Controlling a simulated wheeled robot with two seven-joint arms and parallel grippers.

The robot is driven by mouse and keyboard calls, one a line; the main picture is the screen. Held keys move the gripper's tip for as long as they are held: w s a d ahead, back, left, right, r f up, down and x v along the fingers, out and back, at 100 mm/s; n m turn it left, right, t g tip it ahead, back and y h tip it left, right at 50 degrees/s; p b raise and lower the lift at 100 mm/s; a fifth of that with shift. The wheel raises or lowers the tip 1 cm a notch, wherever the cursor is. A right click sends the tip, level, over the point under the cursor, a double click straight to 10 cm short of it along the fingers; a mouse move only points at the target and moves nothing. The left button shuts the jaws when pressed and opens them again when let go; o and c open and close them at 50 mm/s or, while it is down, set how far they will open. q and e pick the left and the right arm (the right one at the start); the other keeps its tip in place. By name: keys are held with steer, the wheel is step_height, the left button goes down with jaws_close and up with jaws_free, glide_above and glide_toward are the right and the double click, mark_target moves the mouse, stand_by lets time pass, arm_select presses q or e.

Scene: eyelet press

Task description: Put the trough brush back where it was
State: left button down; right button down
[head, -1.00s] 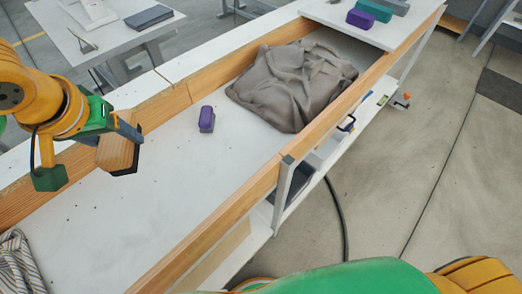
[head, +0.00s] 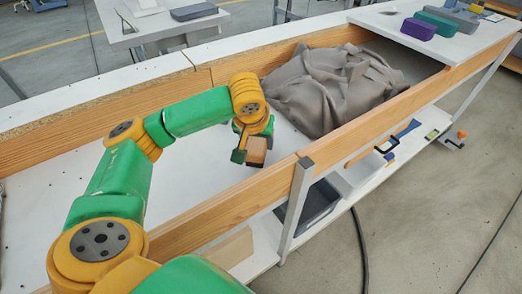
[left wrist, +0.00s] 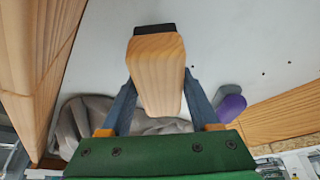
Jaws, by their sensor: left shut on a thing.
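The trough brush is a wooden block (head: 257,152) with a dark bristle side, seen partly behind my gripper in the head view. It fills the middle of the left wrist view (left wrist: 156,75). My left gripper (head: 251,143) is shut on the block, with a blue-grey finger on each side in the left wrist view (left wrist: 158,92). It holds the brush over the white trough floor, near the front wooden wall and short of the grey cloth. The gap between brush and floor is unclear. My right gripper is out of view.
A crumpled grey cloth (head: 335,88) lies in the trough. Purple (head: 418,29), green and grey blocks stand on the white end board (head: 390,17). A lower shelf holds a dark bin (head: 312,205).

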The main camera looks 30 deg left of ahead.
arm_select(q)
step_height(320, 180, down, 2)
steer(key=shift+f, duration=0.1)
steer(key=shift+c, duration=0.6)
jaws_free()
steer(key=p+v, duration=0.3)
steer(key=v, duration=0.9)
steer(key=shift+w+p, duration=0.2)
steer(key=shift+p, duration=0.15)
steer(key=shift+s+r, duration=0.15)
steer(key=shift+r, duration=0.05)
